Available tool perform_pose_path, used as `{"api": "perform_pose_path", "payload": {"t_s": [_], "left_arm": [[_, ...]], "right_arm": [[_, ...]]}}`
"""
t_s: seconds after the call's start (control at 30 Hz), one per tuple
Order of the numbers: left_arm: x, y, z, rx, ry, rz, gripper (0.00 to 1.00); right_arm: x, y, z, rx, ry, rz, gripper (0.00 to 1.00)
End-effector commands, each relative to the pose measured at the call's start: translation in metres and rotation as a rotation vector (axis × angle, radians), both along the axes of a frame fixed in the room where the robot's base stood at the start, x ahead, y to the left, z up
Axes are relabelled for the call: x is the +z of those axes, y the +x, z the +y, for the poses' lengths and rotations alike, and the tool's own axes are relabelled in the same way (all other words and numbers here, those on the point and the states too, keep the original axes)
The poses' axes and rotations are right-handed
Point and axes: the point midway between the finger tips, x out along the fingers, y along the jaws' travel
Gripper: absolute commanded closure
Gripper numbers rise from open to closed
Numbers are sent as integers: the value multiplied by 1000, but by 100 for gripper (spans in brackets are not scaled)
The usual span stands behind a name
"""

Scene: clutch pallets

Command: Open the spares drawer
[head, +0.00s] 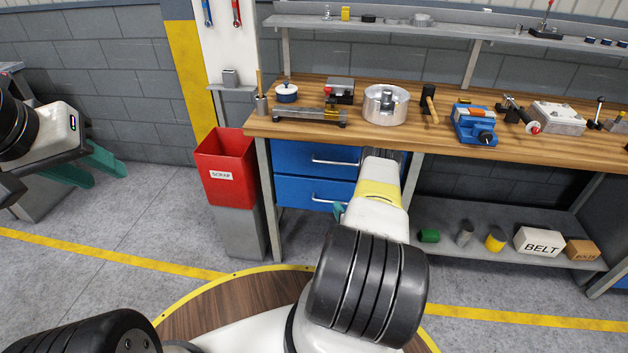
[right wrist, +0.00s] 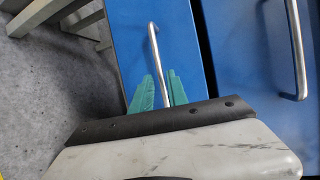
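Two blue drawers, the upper drawer (head: 290,157) and the lower drawer (head: 292,190), sit under the workbench's left end. Both look shut, and no label is readable to show which is the spares drawer. Each has a silver bar handle. My right gripper (right wrist: 160,76) is at the lower drawer's handle (right wrist: 154,42). Its green fingers stand on both sides of the bar, with small gaps showing. In the head view my right arm hides most of that gripper and the right part of the drawers. My left gripper (head: 108,178) is open and empty at the far left.
A red scrap bin (head: 226,170) stands left of the drawers, near the bench leg. The wooden benchtop (head: 350,128) above holds tools and parts. A lower shelf (head: 455,222) to the right holds cans and boxes. The floor before the bin is clear.

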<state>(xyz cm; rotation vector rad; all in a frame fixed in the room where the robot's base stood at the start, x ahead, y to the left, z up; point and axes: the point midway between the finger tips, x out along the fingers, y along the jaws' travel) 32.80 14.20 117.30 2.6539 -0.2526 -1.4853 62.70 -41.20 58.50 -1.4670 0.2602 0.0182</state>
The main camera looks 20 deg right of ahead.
Motion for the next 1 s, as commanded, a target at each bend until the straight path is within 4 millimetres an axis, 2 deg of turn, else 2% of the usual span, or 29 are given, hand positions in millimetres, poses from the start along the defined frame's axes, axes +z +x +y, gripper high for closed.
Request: {"api": "perform_pose_path", "payload": {"t_s": [0.2, 0.37, 0.7, 0.8, 1.0], "left_arm": [[0, 0, 0, 0, 0, 0, 64], [0, 0, 0, 0, 0, 0, 64], [0, 0, 0, 0, 0, 1, 64], [0, 0, 0, 0, 0, 1, 64], [0, 0, 0, 0, 0, 1, 64]], "right_arm": [[-6, 36, -5, 2, -4, -1, 81], [-9, 52, -8, 2, -4, -1, 81], [-10, 56, -9, 0, -2, 1, 81], [-10, 56, -9, 0, -2, 1, 100], [-10, 56, -9, 0, -2, 1, 100]]}}
